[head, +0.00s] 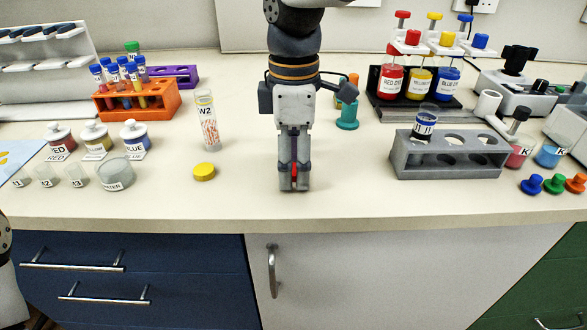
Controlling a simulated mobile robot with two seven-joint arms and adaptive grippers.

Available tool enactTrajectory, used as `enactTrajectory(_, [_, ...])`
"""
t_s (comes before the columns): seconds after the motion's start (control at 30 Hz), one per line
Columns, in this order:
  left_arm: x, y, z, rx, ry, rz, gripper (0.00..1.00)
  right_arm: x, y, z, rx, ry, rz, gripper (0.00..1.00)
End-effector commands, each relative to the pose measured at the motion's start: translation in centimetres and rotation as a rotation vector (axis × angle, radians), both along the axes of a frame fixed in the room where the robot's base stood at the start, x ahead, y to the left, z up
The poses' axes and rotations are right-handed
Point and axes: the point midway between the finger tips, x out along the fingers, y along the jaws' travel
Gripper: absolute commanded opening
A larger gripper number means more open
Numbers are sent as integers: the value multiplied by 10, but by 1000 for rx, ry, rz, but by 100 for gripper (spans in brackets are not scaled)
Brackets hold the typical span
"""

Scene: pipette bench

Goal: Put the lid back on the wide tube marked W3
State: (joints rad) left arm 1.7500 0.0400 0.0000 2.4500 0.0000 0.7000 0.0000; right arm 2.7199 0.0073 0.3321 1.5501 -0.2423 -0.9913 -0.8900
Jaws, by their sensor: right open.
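A clear wide tube (208,128) stands upright and uncapped left of centre; its label looks like W2, and I cannot make out a W3 anywhere. A yellow lid (204,172) lies flat on the bench in front of it. Another wide tube with a dark blue band (424,122) stands in the grey rack (450,165); its label is too small to read. My right gripper (294,185) points down at mid-bench, right of the lid and apart from it. It is open; a thin red patch shows between its fingers, unclear what. My left gripper is not in view.
An orange rack (135,109) of small tubes and labelled jars stand at the left. Dye bottles (420,83) stand at the back right, small coloured caps (554,184) at the front right. My right arm hides part of the bench behind it. Bench is clear between lid and gripper.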

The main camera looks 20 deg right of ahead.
Motion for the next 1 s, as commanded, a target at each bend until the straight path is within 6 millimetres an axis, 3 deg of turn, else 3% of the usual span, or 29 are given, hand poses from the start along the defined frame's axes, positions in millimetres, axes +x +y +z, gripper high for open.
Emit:
enactTrajectory(0.13, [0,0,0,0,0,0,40,0,0,0,0,0,0,49])
enactTrajectory(0.33, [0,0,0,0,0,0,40,0,0,0,0,0,0,20])
enactTrajectory(0.77, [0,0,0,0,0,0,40,0,0,5,1,-1,0,20])
enactTrajectory(0.87, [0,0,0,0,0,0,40,1,0,15,1,-2,0,20])
enactTrajectory(0.97, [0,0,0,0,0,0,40,1,0,33,1,-3,0,20])
enactTrajectory(1.0, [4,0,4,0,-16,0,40,-7,1,45,1,-8,1,20])
